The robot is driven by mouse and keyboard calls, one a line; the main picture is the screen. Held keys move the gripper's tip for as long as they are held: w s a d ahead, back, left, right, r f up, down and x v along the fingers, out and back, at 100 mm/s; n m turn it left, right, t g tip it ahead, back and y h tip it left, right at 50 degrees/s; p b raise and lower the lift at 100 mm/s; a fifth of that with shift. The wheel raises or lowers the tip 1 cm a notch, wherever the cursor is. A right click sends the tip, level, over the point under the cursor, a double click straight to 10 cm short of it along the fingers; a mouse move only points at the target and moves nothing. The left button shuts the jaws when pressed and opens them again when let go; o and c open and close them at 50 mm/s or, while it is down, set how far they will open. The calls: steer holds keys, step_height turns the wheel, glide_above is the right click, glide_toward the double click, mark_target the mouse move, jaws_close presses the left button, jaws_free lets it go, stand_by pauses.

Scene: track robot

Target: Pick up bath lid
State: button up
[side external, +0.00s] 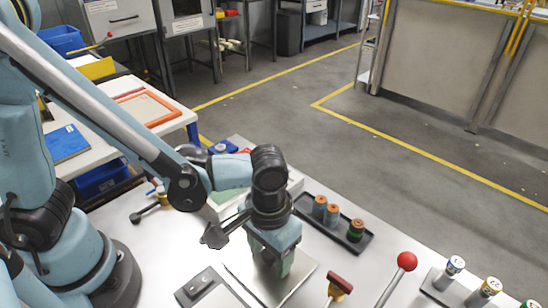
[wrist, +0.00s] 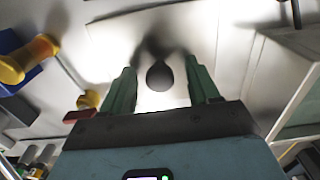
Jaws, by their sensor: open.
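The bath lid shows in the side view as a flat, pale metal plate (side external: 303,273) on the bench, partly hidden by my gripper. In the wrist view its bright surface (wrist: 222,40) fills the upper middle, with a dark rounded knob (wrist: 160,76) on it. My gripper (side external: 281,272) points down over the plate. In the wrist view its two green fingers (wrist: 160,68) stand apart, one on each side of the knob, with visible gaps. My gripper is open and holds nothing. The exact height of the fingertips above the plate is hard to tell.
A dark tray (side external: 372,241) with several coloured spools lies behind and right of my gripper. A red-knobbed lever (side external: 406,262) and a red-handled tool (side external: 340,284) stand to the right. A rack of labelled vials (side external: 440,283) is at far right. A grey block (side external: 201,284) lies left.

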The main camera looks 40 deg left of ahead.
steer(key=shift+f, duration=0.1)
jaws_close()
stand_by(0.3)
